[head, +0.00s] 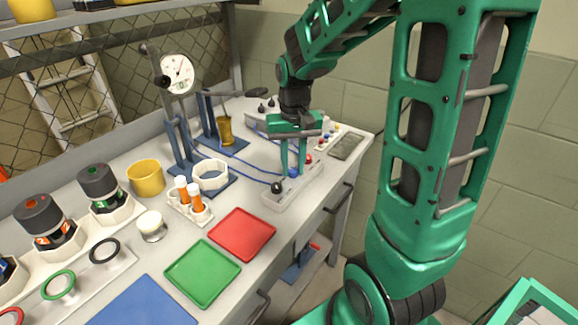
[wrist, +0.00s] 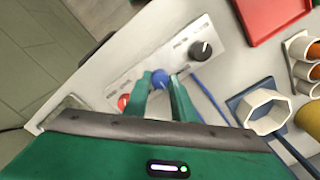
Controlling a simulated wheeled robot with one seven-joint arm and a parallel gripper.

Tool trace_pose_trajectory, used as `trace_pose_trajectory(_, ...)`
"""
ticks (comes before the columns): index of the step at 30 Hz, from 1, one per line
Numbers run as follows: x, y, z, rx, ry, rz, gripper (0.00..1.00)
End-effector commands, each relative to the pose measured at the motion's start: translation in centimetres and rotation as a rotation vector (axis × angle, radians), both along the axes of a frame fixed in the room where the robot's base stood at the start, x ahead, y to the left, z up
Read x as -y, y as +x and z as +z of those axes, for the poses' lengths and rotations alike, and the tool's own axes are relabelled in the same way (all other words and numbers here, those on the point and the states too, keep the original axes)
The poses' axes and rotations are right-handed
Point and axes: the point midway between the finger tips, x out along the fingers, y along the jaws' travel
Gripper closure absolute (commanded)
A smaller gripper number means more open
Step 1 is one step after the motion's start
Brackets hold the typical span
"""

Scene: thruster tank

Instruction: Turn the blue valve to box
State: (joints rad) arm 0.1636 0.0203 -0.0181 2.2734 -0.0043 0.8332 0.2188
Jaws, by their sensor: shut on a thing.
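The blue valve (wrist: 160,79) is a small round knob on a pale panel (wrist: 126,92). It also shows in the head view (head: 293,173), below my fingers. My gripper (wrist: 162,84) points down at the panel and is shut on the blue valve, one finger on each side of it. In the head view my gripper (head: 293,170) reaches the panel from above. Labels on the panel are too small to read, so the valve's setting cannot be told.
A black knob (wrist: 200,50) and a red knob (wrist: 124,102) flank the blue valve closely on the same panel. A dial gauge (head: 177,74) rises behind.

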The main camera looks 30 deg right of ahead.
Motion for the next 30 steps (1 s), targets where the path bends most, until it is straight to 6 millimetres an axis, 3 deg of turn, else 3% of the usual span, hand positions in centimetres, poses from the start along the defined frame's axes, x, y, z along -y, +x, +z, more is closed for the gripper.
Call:
trace_pose_trajectory(4,-0.1,-0.5,-0.2,-0.014,0.003,0.0,0.99)
trace_pose_trajectory(5,-0.1,-0.5,-0.3,-0.014,0.003,0.0,0.7)
trace_pose_trajectory(6,-0.1,-0.5,-0.3,-0.013,0.002,0.0,0.6)
trace_pose_trajectory(7,-0.1,-0.4,-0.2,-0.012,0.002,0.001,0.58)
trace_pose_trajectory(19,0.0,-0.1,0.7,-0.002,0.0,0.001,0.58)
trace_pose_trajectory(30,0.0,-0.1,7.1,-0.003,0.0,0.001,0.58)
